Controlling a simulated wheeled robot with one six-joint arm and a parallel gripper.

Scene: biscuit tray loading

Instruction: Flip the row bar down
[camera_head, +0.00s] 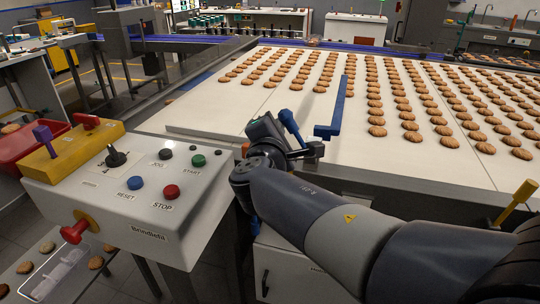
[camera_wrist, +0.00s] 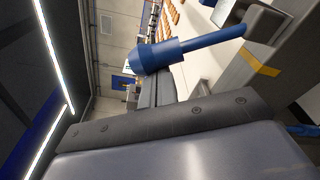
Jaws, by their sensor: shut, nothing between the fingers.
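The blue row bar (camera_head: 342,105) stands raised at the front edge of the white biscuit belt, its long arm pointing up. Its blue handle (camera_head: 290,124) with a thick knob leans up and left from a dark pivot (camera_head: 314,150). In the wrist view the handle (camera_wrist: 190,48) crosses the top, just beyond my dark fingers. My gripper (camera_head: 262,130) is shut and empty, close to the left of the handle; its fingers also show in the wrist view (camera_wrist: 157,90). I cannot tell whether they touch the knob.
A white control box (camera_head: 120,215) with buttons and a joystick stands at the left. Rows of biscuits (camera_head: 400,100) cover the belt (camera_head: 220,125) behind the bar. A yellow handle (camera_head: 515,203) sticks up at the right. The belt's near left part is bare.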

